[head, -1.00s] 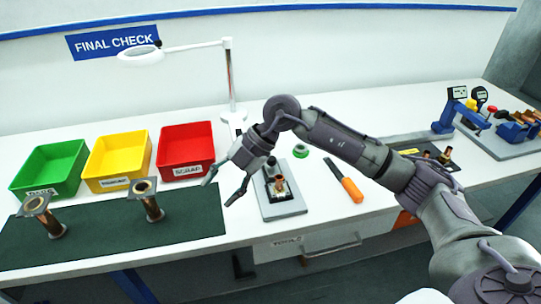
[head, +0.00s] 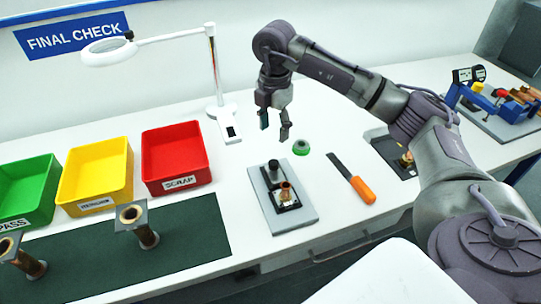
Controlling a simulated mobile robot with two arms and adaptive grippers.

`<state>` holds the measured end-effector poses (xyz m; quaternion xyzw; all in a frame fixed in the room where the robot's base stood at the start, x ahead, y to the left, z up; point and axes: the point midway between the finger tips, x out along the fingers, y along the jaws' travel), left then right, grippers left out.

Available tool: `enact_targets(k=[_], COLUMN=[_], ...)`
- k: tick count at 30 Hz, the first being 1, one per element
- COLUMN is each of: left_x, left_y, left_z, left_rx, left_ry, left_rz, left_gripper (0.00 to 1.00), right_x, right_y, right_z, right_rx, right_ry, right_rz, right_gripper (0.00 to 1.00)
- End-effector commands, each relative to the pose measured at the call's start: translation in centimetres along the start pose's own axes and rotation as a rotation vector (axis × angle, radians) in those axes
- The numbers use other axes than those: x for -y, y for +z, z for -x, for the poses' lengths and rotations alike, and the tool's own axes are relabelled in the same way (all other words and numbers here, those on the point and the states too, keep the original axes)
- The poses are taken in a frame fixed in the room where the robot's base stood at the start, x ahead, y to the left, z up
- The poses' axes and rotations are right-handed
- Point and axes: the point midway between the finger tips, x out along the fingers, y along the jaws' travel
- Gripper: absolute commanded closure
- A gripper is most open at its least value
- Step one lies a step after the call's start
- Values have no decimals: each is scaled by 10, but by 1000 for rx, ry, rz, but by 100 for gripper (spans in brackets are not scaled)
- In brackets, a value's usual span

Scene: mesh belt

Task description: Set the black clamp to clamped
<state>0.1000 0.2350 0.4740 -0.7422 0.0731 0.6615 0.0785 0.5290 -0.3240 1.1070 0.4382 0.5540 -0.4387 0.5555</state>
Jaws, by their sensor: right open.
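The black clamp (head: 273,167) sits on a grey base plate (head: 297,220) on the white bench, with a black knob or handle at its back. A short copper-coloured tube part (head: 286,193) stands upright on the plate in front of it. I cannot tell the clamp's lever position at this size. My right gripper (head: 275,136) is open and empty, fingers pointing down, above and behind the black clamp and apart from it. My left gripper is not in view.
A green ring (head: 301,147) and an orange-handled file (head: 352,180) lie right of the plate. Red (head: 176,158), yellow (head: 97,176) and green (head: 25,192) bins and a dark mat (head: 190,228) with flanged tubes are left.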

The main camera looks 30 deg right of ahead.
Motion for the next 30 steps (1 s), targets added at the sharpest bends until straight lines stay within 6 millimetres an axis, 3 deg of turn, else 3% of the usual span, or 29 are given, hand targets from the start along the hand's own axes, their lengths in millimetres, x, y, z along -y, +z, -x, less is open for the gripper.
enact_targets(k=[3, 7, 11, 15, 20, 30], left_x=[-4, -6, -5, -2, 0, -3], left_y=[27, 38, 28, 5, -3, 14], left_z=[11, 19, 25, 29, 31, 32], left_rx=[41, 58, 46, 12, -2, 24], left_ry=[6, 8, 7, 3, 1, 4], left_rz=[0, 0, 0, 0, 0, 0], left_gripper=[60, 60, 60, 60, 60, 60], right_x=[2, 2, 1, 1, 0, 0], right_y=[0, -1, -1, -2, -1, -1], right_z=[-23, -52, -78, -100, -114, -119], right_rx=[-2, -2, -3, -3, -2, -2], right_ry=[-7, -6, -4, -3, 0, 1], right_rz=[0, 0, 2, 2, 2, 3], right_gripper=[44, 44, 44, 44, 44, 44])
